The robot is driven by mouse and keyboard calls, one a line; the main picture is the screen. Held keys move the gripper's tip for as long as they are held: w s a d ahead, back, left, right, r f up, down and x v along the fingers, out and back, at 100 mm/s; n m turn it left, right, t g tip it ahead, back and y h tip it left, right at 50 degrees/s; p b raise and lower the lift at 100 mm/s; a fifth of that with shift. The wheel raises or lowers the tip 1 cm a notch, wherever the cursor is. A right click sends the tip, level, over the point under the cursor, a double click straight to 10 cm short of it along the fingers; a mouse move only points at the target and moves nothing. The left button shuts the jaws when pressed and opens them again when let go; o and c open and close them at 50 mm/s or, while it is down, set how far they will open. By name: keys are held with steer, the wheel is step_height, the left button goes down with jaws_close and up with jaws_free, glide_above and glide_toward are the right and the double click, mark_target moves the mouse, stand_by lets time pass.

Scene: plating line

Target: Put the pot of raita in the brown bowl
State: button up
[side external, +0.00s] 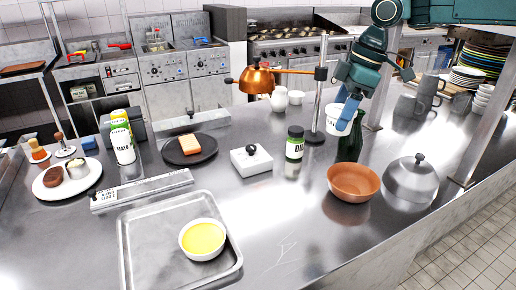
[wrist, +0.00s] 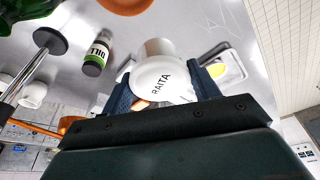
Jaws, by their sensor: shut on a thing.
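The pot of raita (side external: 338,122) is a white tub; its label reads RAITA in the wrist view (wrist: 165,82). My gripper (side external: 347,112) is shut on it, with one blue finger on each side in the wrist view (wrist: 162,88). The pot is held up above the counter, behind and slightly left of the brown bowl in the side view. The brown bowl (side external: 353,190) stands on the counter and looks empty. Only part of the bowl shows at the top edge of the wrist view (wrist: 125,4).
A dark green bottle (side external: 351,146) stands just behind the bowl. A lamp post (side external: 318,95) with a copper shade (side external: 259,80) and a green-labelled jar (side external: 294,145) are to the left. A steel dome (side external: 411,181) is close on the right. Counter in front of the bowl is clear.

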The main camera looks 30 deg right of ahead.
steer(key=d+m+h, duration=0.1)
steer(key=d+m, duration=0.3)
steer(key=d, duration=0.4)
glide_toward(345, 190)
steer(key=shift+w+a+f+t, duration=0.1)
steer(key=shift+w+a+t, duration=0.05)
steer(key=shift+a+t, duration=0.25)
steer(key=shift+f, duration=0.1)
steer(key=shift+f, duration=2.05)
steer(key=shift+f, duration=0.15)
steer(key=o, duration=0.7)
steer(key=shift+o, duration=0.2)
